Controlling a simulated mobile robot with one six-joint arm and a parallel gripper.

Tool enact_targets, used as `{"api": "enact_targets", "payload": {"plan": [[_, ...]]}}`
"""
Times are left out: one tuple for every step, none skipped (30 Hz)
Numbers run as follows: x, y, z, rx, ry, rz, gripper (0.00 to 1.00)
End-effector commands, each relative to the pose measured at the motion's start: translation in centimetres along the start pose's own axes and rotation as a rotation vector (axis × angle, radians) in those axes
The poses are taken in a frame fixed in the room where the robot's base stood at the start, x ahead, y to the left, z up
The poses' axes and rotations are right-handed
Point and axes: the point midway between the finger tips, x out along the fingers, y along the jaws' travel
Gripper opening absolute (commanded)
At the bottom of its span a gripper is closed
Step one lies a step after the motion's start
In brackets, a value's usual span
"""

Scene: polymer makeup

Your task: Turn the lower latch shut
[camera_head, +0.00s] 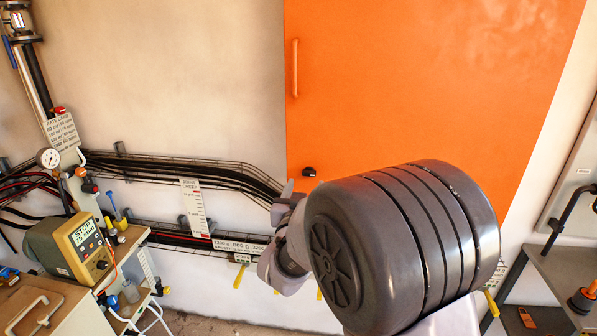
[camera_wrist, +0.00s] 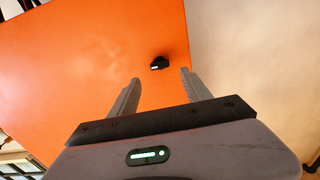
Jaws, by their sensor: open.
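A large orange door (camera_head: 420,90) fills the upper middle of the head view. A small black latch knob (camera_head: 309,172) sits near its left edge, below the handle. In the wrist view one black latch knob (camera_wrist: 160,62) with a pale mark shows on the orange face, near the edge beside the pale wall. It appears ahead of the gap between my fingertips, apart from them. My gripper (camera_wrist: 160,75) is open and empty, its two fingers pointing at the door. In the head view my own arm hides the door's lower part. I see no second latch in either view.
A long vertical handle (camera_head: 295,68) is on the door's left side. Cable trays (camera_head: 180,170) run along the wall to the left. A bench with a yellow meter (camera_head: 85,245) stands at lower left. A grey shelf (camera_head: 565,265) is at right.

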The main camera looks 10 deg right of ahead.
Motion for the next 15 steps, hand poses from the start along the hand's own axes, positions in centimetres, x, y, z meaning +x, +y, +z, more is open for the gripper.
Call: {"api": "enact_targets", "payload": {"plan": [[1.4,0.1,-0.1,0.001,0.000,0.003,0.56],[2.1,0.1,-0.1,0.001,-0.001,0.002,0.56],[3.0,0.1,-0.1,0.000,0.000,0.003,0.56],[3.5,0.1,-0.1,0.000,0.000,0.002,0.56],[4.0,0.0,-0.1,0.000,0.000,0.001,0.56],[4.6,0.1,0.0,0.000,0.000,0.002,0.56],[4.9,0.1,0.0,0.001,0.000,0.002,0.56],[5.2,0.1,-0.1,0.002,0.000,0.002,0.56],[5.5,0.1,0.0,0.001,-0.001,0.001,0.56],[5.6,0.0,0.0,0.001,0.000,0.000,0.56],[5.8,0.0,0.0,0.001,0.000,0.000,0.56],[5.8,0.0,0.0,0.000,0.000,0.000,0.56],[5.9,0.0,0.0,0.000,0.000,0.000,0.56],[5.9,0.0,0.0,0.000,0.000,0.000,0.56],[5.9,0.0,0.0,0.000,0.000,0.000,0.56]]}}
